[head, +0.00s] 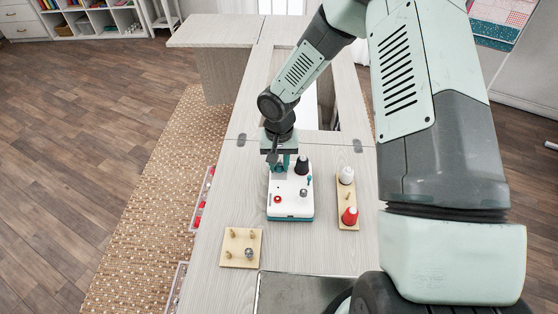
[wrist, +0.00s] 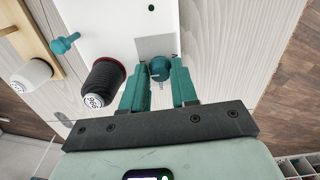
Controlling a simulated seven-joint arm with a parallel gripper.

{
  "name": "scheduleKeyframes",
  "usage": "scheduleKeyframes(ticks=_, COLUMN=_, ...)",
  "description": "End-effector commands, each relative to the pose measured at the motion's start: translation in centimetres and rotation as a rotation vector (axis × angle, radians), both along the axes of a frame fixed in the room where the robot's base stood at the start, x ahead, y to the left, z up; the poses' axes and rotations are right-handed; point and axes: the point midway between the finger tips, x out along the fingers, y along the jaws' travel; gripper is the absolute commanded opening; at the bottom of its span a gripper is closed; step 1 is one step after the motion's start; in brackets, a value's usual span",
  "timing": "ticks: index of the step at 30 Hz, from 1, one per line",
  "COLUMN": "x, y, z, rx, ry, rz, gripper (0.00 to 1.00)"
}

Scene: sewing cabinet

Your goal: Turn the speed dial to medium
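The speed dial is a small round teal knob (wrist: 160,69) on a grey square patch of the white sewing machine unit (wrist: 105,25). In the head view the white unit with its teal base (head: 291,205) stands on the pale wooden table, and my gripper (head: 279,168) points down over its back left part. In the wrist view my gripper's two teal fingers (wrist: 160,78) stand on either side of the dial, their tips close to it. I cannot tell whether they touch it. The dial's pointer and setting are not readable.
A dark thread spool (head: 302,165) stands on the unit right beside my gripper. A red button (head: 277,199) sits nearer the front. A wooden rack (head: 347,197) with white and red spools is to the right. A small pegged board (head: 240,249) lies at front left.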

Motion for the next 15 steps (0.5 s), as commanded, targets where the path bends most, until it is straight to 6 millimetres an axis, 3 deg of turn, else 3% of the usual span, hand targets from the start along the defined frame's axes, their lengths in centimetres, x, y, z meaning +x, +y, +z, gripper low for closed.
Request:
scheduleKeyframes(ticks=1, x=0.00, y=0.00, z=0.01, rx=0.000, ry=0.000, rz=0.000, gripper=0.20)
scheduleKeyframes(ticks=5, x=0.00, y=-0.01, z=0.02, rx=0.000, ry=0.000, rz=0.000, gripper=0.00)
scheduleKeyframes(ticks=15, x=0.01, y=0.01, z=0.05, rx=-0.001, ry=-0.001, rz=0.036, gripper=0.00)
